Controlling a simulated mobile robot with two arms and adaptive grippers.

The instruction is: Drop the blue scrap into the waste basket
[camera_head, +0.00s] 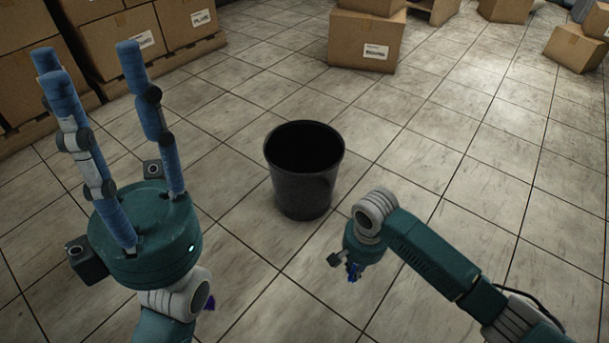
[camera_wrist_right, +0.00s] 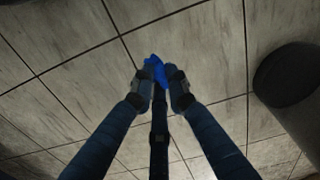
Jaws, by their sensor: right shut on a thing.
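The blue scrap (camera_wrist_right: 155,69) is pinched between the fingertips of my right gripper (camera_wrist_right: 161,80) in the right wrist view, above the tiled floor. In the head view my right gripper (camera_head: 352,269) points down, to the right of the waste basket and nearer to me; its fingers are mostly hidden by the wrist. The waste basket (camera_head: 303,192) is black, round and upright, with its dark mouth facing up. It also shows at the right edge of the right wrist view (camera_wrist_right: 290,85), beside the scrap and not under it. My left gripper (camera_head: 88,55) is raised, fingers spread, empty.
Cardboard boxes (camera_head: 105,48) are stacked at the upper left. Another box (camera_head: 362,40) stands behind the basket, and more lie at the upper right (camera_head: 577,45). A small purple thing (camera_head: 209,303) shows beside my left wrist. The floor around the basket is clear.

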